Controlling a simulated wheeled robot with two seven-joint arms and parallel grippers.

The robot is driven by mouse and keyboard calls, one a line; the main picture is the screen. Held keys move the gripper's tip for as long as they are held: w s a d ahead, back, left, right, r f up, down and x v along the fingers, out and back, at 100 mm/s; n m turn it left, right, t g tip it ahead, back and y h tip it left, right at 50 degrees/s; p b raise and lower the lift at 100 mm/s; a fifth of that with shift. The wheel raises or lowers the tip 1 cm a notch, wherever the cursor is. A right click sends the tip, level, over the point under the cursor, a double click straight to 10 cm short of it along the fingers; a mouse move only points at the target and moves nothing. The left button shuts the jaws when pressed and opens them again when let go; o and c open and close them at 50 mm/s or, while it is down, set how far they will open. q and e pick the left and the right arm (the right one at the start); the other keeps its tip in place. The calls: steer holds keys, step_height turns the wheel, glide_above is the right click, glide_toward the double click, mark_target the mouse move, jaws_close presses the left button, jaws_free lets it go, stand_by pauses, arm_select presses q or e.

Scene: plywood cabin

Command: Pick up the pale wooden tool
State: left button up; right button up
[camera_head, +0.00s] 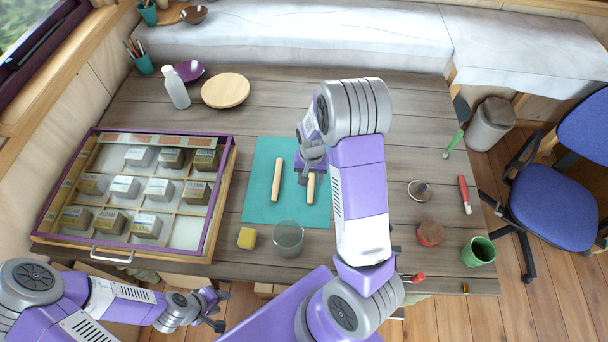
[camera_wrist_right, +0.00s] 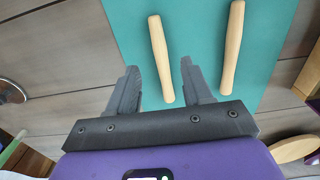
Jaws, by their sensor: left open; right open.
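Two pale wooden tools, plain slim rods, lie on a teal mat (camera_head: 254,205). The left one (camera_head: 277,180) is fully visible in the head view; the right one (camera_head: 311,189) is partly hidden under my right gripper (camera_head: 312,160). In the right wrist view the picture is turned about: one tool (camera_wrist_right: 161,60) has its near end between the open fingers (camera_wrist_right: 163,88), and the other (camera_wrist_right: 232,48) lies outside them, to the right. The right gripper is empty; its height above the mat is unclear. My left gripper (camera_head: 219,308) is open and empty at the table's front edge.
A purple-framed case (camera_head: 226,195) of labelled blocks stands left. A glass (camera_head: 288,238) and yellow block (camera_head: 247,238) stand at the mat's front. A metal lid (camera_head: 419,190), brown-topped pot (camera_head: 430,233) and green cup (camera_head: 478,252) are right. A wooden plate (camera_head: 226,91) lies behind.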

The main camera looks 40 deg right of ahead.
mark_target(311, 191)
steer(key=shift+s+f, duration=0.2)
steer(key=shift+f, duration=0.2)
step_height(311, 191, down, 8)
steer(key=shift+r+b, duration=0.25)
steer(key=shift+b, duration=0.35)
jaws_close()
